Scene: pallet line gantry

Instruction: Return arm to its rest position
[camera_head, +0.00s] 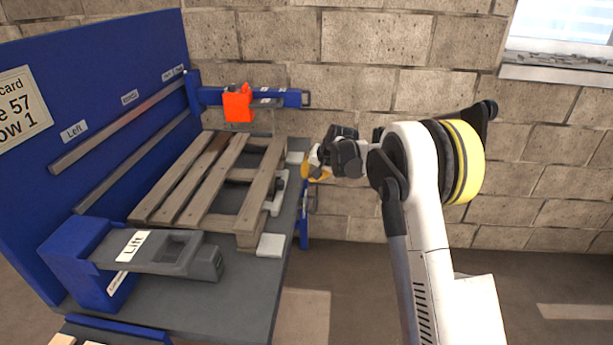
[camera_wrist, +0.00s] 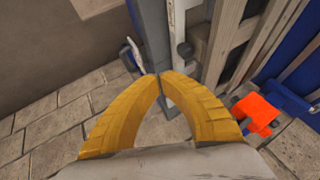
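My white arm (camera_head: 425,240) rises at the right of the head view and bends over toward the pallet table. My gripper (camera_head: 308,172) is at the table's right edge, beside the wooden pallet. In the wrist view the two yellow fingers of my gripper (camera_wrist: 160,76) meet at their tips, with nothing seen between them. The gripper appears small and partly hidden by my wrist in the head view.
A wooden pallet (camera_head: 195,190) lies on the grey table (camera_head: 250,305). A blue-based lever labelled Lift (camera_head: 165,250) stands in front, and a blue bar (camera_head: 275,97) with an orange-red block (camera_head: 238,105) behind. A blue panel (camera_head: 90,85) is left; open floor (camera_head: 550,290) is right.

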